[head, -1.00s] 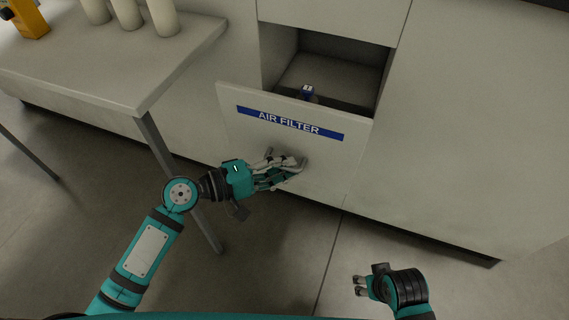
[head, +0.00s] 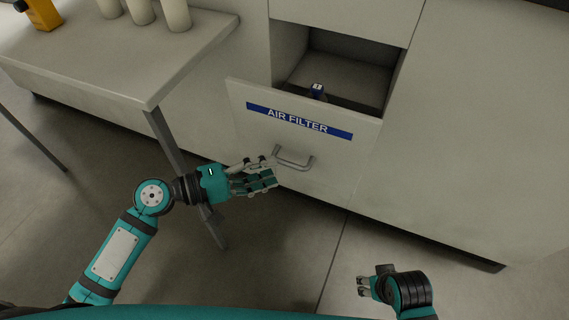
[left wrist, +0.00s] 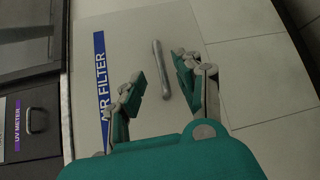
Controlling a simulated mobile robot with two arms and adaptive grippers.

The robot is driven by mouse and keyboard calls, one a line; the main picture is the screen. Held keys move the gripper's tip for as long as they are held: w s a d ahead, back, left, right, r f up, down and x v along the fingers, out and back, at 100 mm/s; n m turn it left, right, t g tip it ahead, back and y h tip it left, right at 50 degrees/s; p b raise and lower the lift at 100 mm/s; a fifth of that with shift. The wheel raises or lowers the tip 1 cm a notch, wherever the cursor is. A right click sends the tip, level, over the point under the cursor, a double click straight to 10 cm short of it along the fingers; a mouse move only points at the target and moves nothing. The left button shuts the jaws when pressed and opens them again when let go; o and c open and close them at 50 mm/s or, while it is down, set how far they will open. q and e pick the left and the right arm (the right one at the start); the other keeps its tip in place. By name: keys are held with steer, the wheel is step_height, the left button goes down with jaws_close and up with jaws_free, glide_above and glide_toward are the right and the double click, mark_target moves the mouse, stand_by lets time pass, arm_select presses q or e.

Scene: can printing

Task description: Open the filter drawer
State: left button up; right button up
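The filter drawer (head: 250,125), with a blue "AIR FILTER" label (head: 300,121), stands pulled out of the white cabinet. Its inside shows behind the front panel. A small dark object with a blue-and-white top (head: 317,90) is in it. The metal handle (head: 294,160) is bare on the front panel; it also shows in the left wrist view (left wrist: 161,70). My left gripper (head: 272,172) is open and empty, just left of the handle. In the left wrist view its spread fingers (left wrist: 160,85) are on either side of the handle, apart from it. My right gripper (head: 363,285) is at lower right, empty.
A table (head: 150,88) with several pale cylinders and a yellow object (head: 43,14) stands at left; its leg (head: 165,140) is close to my left arm. A "UV METER" panel (left wrist: 20,128) shows in the left wrist view. Floor before the drawer is clear.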

arm_select(q)
steer(key=v, duration=0.5)
steer(key=shift+s+a+r, duration=0.1)
steer(key=shift+s+a, duration=0.05)
steer(key=shift+a, duration=0.2)
